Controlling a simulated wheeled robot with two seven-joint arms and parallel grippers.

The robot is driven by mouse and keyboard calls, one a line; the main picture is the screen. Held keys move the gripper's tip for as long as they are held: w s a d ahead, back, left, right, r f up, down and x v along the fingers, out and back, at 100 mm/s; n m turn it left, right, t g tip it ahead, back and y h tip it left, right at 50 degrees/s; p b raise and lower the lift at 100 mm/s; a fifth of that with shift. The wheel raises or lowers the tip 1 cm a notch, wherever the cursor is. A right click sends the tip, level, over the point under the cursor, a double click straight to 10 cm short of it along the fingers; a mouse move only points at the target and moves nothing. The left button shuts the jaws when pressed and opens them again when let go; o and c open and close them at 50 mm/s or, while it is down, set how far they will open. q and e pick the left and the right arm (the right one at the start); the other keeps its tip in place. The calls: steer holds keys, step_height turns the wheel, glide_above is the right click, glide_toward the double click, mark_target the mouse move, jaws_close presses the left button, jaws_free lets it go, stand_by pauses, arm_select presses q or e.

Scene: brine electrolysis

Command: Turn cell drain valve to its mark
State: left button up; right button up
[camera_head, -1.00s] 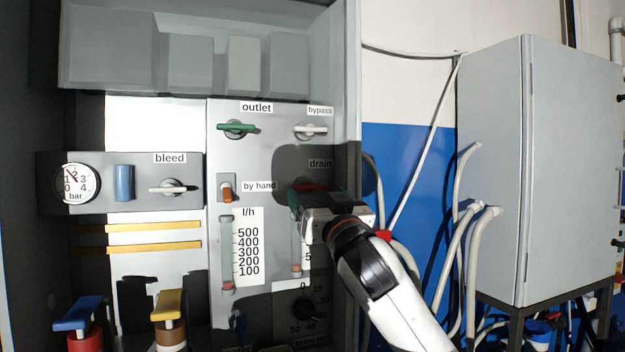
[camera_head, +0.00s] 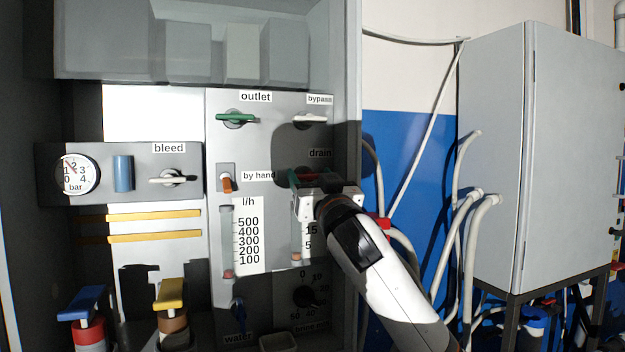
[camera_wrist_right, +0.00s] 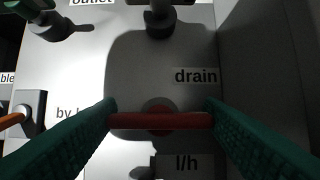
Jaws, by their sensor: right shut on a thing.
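The drain valve has a red bar handle (camera_wrist_right: 160,121) on a round hub, below the "drain" label (camera_wrist_right: 195,76) on the grey panel. In the right wrist view the bar lies level. My right gripper (camera_wrist_right: 162,109) is shut on this handle, with a green finger at each end of the bar. In the head view my right gripper (camera_head: 310,181) is against the panel below the "drain" label and hides most of the handle. I cannot make out a mark for the valve. My left gripper is not in view.
The bypass valve (camera_head: 309,119) and green outlet valve (camera_head: 236,118) sit above. An orange hand switch (camera_head: 227,184) is to the left. Flow tubes and a dial (camera_head: 306,296) lie below. A grey cabinet (camera_head: 500,150) and hoses stand to the right.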

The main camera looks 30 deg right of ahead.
steer(key=n+y+p, duration=0.1)
steer(key=n, duration=0.1)
steer(key=n+y+p, duration=0.1)
steer(key=n+p, duration=0.1)
steer(key=n, duration=0.1)
steer(key=shift+r+y, duration=0.2)
steer(key=shift+y, duration=0.1)
steer(key=n+y+p, duration=0.1)
steer(key=n+p, duration=0.3)
steer(key=n+g+y+p, duration=0.1)
steer(key=n+y+p, duration=0.1)
steer(key=n+p, duration=0.2)
steer(key=n+g+y+p, duration=0.1)
steer(key=n+y+p, duration=0.1)
steer(key=n+p, duration=0.2)
steer(key=shift+d+r+n, duration=0.15)
steer(key=shift+n, duration=0.35)
steer(key=shift+n+g+p, duration=0.5)
steer(key=shift+n+p, duration=0.05)
steer(key=shift+n, duration=0.25)
steer(key=shift+f+n+g, duration=0.25)
steer(key=shift+n+g, duration=0.25)
steer(key=shift+n, duration=0.9)
steer(key=o, duration=1)
steer(key=shift+s, duration=0.1)
